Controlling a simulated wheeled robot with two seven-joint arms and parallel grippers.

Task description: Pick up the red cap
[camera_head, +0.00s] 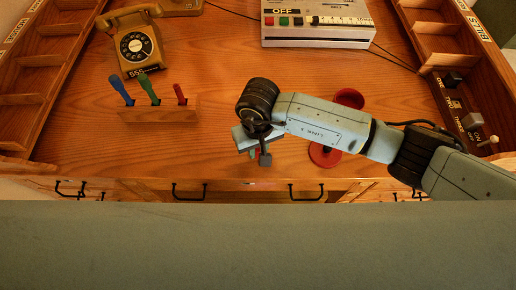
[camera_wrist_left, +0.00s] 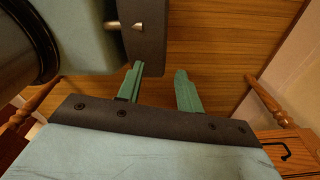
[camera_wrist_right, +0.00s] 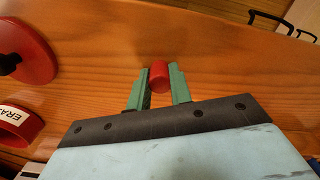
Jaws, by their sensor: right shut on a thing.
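The red cap (camera_wrist_right: 159,75), a small red cylinder, sits between the green fingers of my right gripper (camera_wrist_right: 160,88) in the right wrist view. The gripper is shut on it. In the head view my right gripper (camera_head: 259,154) is over the front part of the wooden desk, and only a bit of red shows there. Whether the cap touches the desktop I cannot tell. My left gripper (camera_wrist_left: 158,88) shows only in the left wrist view, with its fingers apart and empty, against a wooden surface.
A red disc with a black knob (camera_wrist_right: 28,50) and a red labelled ring (camera_wrist_right: 18,125) lie beside my right gripper. A wooden rack (camera_head: 160,114) holds colored-handled tools. A yellow telephone (camera_head: 133,45) and a white device (camera_head: 318,30) stand behind. Clear desktop lies at left front.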

